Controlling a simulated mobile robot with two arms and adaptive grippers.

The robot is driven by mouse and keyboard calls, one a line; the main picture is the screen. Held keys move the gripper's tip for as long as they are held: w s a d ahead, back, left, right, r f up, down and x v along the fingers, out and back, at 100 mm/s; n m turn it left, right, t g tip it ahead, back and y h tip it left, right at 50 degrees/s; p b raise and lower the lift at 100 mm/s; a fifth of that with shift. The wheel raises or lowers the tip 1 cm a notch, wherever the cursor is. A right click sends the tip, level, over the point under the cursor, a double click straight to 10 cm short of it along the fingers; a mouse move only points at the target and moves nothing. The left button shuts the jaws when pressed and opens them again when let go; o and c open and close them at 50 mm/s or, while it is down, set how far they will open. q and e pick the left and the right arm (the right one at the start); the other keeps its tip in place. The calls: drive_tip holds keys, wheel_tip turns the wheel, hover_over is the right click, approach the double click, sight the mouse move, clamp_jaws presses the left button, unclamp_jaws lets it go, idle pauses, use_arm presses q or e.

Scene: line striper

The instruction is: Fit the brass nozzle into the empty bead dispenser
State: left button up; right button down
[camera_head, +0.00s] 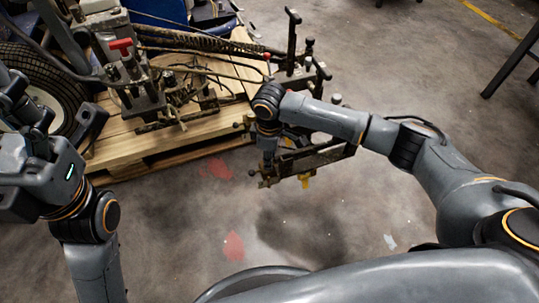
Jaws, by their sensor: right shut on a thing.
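My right gripper (268,150) hangs fingers down from its wrist, at the left end of a dark bar assembly (322,158) on the line striper. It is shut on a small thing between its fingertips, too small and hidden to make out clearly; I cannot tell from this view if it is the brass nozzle. Brassy and yellow fittings show low on the assembly. I cannot pick out the empty bead dispenser there for certain. My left gripper (52,110) is at the left, its fingers apart and empty, in front of the tyre.
A wooden pallet (185,140) carries the striper's frame, hoses and a red-handled valve (121,46). A black tyre (58,88) stands at the left. A dark metal leg (510,62) is at the upper right. The concrete floor in the middle and right is mostly clear.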

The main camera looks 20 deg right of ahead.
drive_tip(key=shift+f, duration=0.45)
drive_tip(key=c, duration=1)
unclamp_jaws()
drive_tip(key=o, duration=0.3)
drive_tip(key=shift+o, duration=0.2)
